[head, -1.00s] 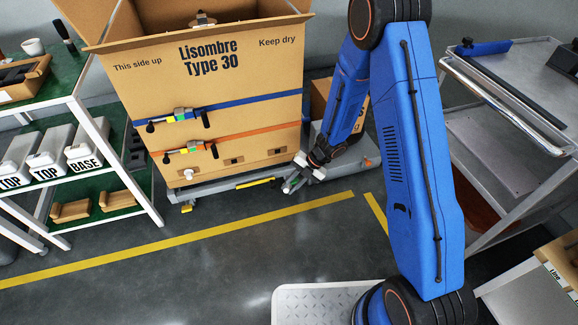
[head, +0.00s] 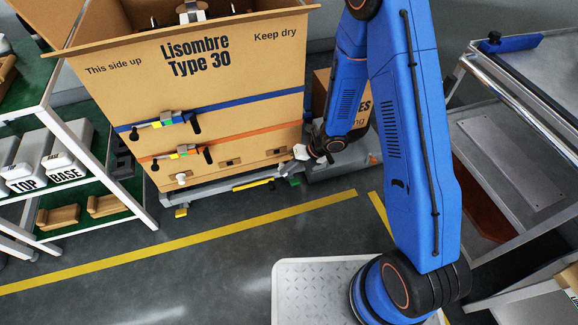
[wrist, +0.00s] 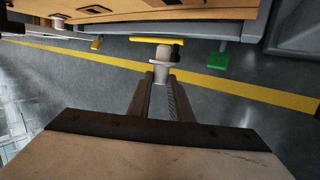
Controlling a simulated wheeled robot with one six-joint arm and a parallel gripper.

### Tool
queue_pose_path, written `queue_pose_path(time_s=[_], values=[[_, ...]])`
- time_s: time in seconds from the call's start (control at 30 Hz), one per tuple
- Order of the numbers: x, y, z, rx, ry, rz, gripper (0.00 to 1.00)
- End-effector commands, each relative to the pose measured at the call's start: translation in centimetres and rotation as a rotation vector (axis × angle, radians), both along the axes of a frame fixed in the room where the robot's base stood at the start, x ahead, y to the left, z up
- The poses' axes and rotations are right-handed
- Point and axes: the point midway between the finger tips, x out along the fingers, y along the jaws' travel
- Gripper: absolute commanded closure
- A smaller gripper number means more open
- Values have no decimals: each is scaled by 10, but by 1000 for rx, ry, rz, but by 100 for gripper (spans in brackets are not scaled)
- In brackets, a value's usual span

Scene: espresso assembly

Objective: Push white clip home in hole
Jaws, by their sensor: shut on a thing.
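The big cardboard box (head: 225,100) stands on a low grey pallet cart. A white clip (head: 182,178) sits in its lower left hole. Dark holes show in the middle (head: 226,163) and at the right (head: 276,152) of the bottom row. My gripper (head: 308,151) is near the box's lower right corner. In the wrist view my gripper (wrist: 161,84) is shut on a pale round clip (wrist: 162,62), which points away from me. The clip seems apart from the box wall. Whether it lines up with a hole, I cannot tell.
The cart has a yellow bar (head: 253,184) and a green foot pedal (wrist: 218,60) below the box. A green-topped shelf rack (head: 60,130) stands at the left, a metal rack (head: 520,150) at the right.

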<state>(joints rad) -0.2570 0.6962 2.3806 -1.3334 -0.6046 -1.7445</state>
Motion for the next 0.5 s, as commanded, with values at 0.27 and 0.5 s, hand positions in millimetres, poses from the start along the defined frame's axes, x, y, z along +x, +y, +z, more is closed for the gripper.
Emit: queue_pose_path(time_s=[0.27,0.5], values=[[12,3,0,0,-1,1,100],[23,7,0,0,-1,1,100]])
